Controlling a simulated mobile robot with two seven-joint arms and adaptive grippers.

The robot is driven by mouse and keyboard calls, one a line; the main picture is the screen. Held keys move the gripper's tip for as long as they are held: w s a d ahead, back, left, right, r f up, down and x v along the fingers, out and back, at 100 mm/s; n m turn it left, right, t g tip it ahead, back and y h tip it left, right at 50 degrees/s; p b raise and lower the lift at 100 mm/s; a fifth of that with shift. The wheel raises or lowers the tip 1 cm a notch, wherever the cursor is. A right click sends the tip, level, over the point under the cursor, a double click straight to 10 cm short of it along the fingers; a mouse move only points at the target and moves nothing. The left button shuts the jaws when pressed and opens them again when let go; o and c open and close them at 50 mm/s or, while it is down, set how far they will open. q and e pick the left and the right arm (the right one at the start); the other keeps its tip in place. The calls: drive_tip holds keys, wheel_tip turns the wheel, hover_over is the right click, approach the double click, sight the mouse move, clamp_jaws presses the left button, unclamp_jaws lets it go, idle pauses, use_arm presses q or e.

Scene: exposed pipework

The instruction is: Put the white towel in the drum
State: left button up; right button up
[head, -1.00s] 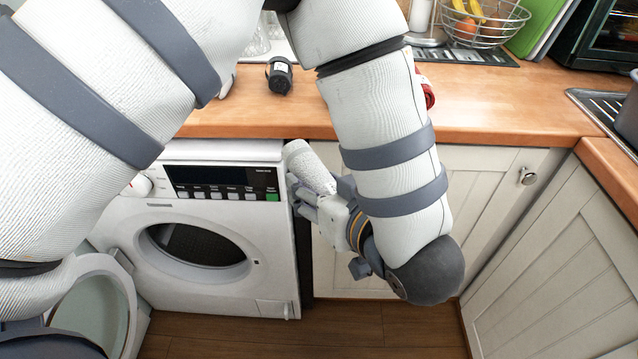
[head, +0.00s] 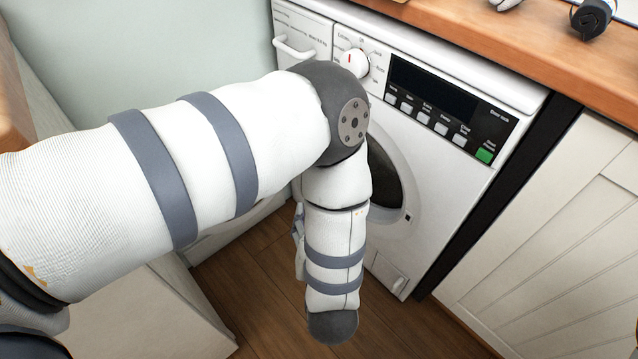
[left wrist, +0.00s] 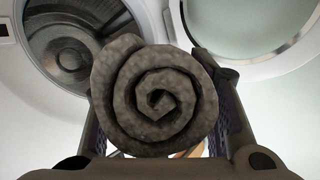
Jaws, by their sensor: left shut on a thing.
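The rolled towel (left wrist: 155,100) fills the middle of the left wrist view, its spiral end facing the camera. It looks grey in the shade. My left gripper (left wrist: 160,85) is shut on it, with a finger on each side. The washing machine's drum (left wrist: 70,50) shows open at the upper left of that view, beyond the towel; the towel appears outside it. In the head view the drum opening (head: 384,180) is partly covered by my left arm, and the towel and left gripper are hidden. My right gripper is in neither view.
The open round door (left wrist: 232,30) is at the upper right in the left wrist view. The washing machine's panel (head: 445,105) sits under the wooden counter (head: 520,50). A cabinet (head: 560,220) stands to the right. Wooden floor (head: 245,275) lies below.

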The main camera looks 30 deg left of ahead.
use_arm(q)
drive_tip(key=w+d+f+m+t+h+b, duration=0.25)
drive_tip(key=f+m+h+b, duration=0.4)
drive_tip(key=f, duration=1.05)
drive_tip(key=w+a+b, duration=0.2)
drive_tip(key=w+b, duration=0.8)
drive_tip(key=w, duration=0.8)
drive_tip(key=w+a+b, duration=0.1)
drive_tip(key=w+b, duration=0.9)
drive_tip(key=w, duration=0.7)
drive_tip(key=shift+w+a+r+y+b, duration=0.15)
drive_tip(key=shift+w+a+y+b, duration=0.15)
drive_tip(key=shift+w+a+y, duration=0.1)
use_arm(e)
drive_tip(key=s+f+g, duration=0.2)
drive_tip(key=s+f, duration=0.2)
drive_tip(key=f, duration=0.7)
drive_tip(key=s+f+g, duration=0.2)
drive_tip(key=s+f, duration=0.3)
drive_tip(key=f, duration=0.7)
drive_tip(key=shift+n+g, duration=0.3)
use_arm(q)
drive_tip(key=o, duration=1.5)
drive_tip(key=shift+n, duration=0.25)
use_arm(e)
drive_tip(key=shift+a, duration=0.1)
use_arm(q)
drive_tip(key=shift+s, duration=0.1)
